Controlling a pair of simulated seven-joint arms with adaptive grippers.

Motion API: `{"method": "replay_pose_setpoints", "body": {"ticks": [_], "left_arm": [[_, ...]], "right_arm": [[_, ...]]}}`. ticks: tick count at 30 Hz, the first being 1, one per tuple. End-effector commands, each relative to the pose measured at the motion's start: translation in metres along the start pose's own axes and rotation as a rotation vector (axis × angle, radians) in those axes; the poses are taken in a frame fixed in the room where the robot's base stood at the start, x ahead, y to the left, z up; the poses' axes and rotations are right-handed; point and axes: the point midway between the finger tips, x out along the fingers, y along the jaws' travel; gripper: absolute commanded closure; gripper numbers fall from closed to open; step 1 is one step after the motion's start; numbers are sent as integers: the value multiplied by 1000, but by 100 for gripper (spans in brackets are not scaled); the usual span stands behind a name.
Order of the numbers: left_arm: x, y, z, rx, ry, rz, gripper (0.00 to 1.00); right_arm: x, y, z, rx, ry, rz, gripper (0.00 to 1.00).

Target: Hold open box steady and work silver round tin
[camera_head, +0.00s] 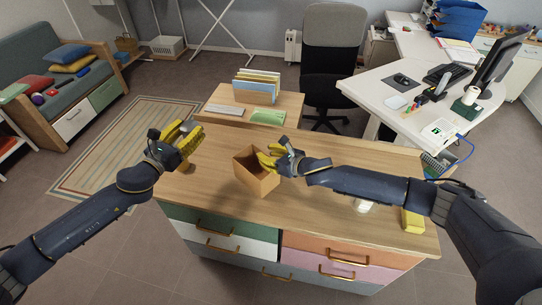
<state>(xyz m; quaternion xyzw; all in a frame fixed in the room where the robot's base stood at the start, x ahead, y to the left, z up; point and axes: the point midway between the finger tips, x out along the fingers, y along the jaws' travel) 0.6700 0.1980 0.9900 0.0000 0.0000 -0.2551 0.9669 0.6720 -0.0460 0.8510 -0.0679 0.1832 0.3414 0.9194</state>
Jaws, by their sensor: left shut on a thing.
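The open box (262,184) is brown and stands upright on the wooden top of the drawer cabinet, near its middle. My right gripper (268,159) has its yellow fingers at the box's upper right rim; whether they are closed on the wall is too small to tell. My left gripper (187,142) is above the left end of the cabinet top, apart from the box. It is shut on a silvery grey thing, which looks like the silver round tin (188,127), mostly hidden by the yellow fingers.
The wooden cabinet top (315,220) has free room left and front of the box. A pale, shiny object (362,206) is partly hidden under my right arm. A yellow block (412,221) lies at the right end. A low table with a file holder (257,86) stands behind.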

Motion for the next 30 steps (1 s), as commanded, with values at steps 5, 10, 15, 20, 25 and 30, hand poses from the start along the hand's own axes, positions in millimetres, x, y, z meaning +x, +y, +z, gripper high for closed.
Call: {"method": "replay_pose_setpoints", "body": {"ticks": [5,10,15,20,25,30], "left_arm": [[0,0,0,0,-1,0,83],[0,0,0,0,-1,0,83],[0,0,0,0,-1,0,83],[0,0,0,0,-1,0,83],[0,0,0,0,-1,0,83],[0,0,0,0,-1,0,83]], "right_arm": [[1,0,0,0,0,0,72],[1,0,0,0,0,0,72],[1,0,0,-1,0,0,92],[1,0,0,-1,0,0,100],[1,0,0,-1,0,0,100],[1,0,0,-1,0,0,100]]}}
